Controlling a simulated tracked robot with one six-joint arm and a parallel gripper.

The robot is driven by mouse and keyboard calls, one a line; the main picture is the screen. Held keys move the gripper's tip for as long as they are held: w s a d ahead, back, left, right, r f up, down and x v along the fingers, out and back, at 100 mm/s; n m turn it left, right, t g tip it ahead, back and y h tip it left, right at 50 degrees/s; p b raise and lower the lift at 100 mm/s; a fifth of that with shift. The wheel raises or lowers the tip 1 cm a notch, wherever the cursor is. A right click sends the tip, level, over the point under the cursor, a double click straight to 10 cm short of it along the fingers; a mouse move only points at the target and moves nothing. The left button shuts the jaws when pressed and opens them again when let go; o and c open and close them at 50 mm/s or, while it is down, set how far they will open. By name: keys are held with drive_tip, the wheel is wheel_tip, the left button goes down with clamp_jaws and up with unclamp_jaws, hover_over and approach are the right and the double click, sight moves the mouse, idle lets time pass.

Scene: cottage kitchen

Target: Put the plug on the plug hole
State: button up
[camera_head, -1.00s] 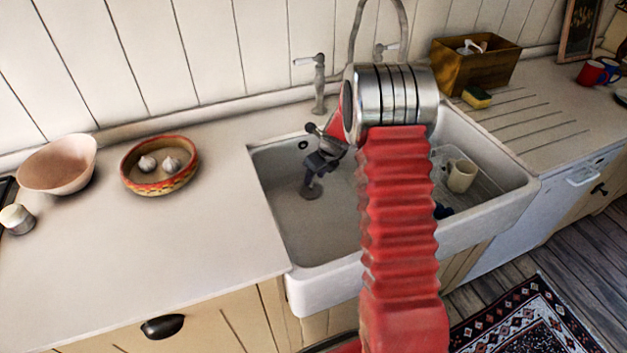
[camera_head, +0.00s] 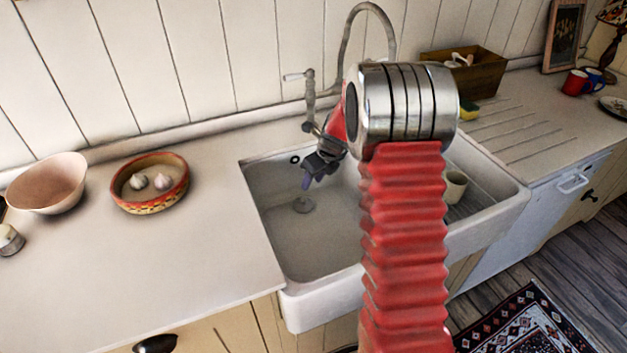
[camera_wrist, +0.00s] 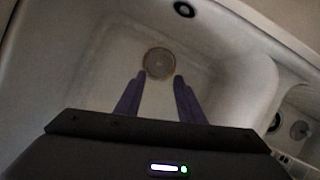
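A round, dull grey-brown disc (camera_wrist: 159,63) lies flat on the floor of the left sink basin, at the plug hole. It also shows in the head view (camera_head: 303,205). I cannot tell the plug apart from the hole's metal rim. My gripper (camera_head: 307,184) hangs over the basin, a little above the disc and apart from it. In the wrist view, its two purple fingers (camera_wrist: 159,78) are spread, with nothing held between them. The disc shows just beyond the fingertips.
White basin walls (camera_head: 320,305) surround my gripper, and a tap (camera_head: 311,95) stands behind. The right basin holds a cup (camera_head: 455,186). A bowl with garlic (camera_head: 150,200) and a pink bowl (camera_head: 48,183) stand on the left counter.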

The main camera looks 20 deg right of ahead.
drive_tip(key=s+a+r+n, duration=0.6)
drive_tip(key=s+r+n, duration=0.1)
drive_tip(key=r+n, duration=0.15)
drive_tip(key=s+a+r+n, duration=0.5)
drive_tip(key=s+r+n, duration=0.3)
drive_tip(key=r, duration=0.2)
drive_tip(key=s+a+r+n, duration=0.2)
drive_tip(key=s+n, duration=0.6)
drive_tip(key=s, duration=0.2)
drive_tip(key=s+a+r+n+t+h, duration=0.1)
drive_tip(key=s+a+n, duration=0.1)
drive_tip(key=s+n, duration=0.6)
drive_tip(key=shift+s+a+r, duration=0.25)
drive_tip(key=shift+s+r, duration=0.1)
drive_tip(key=shift+s, duration=0.75)
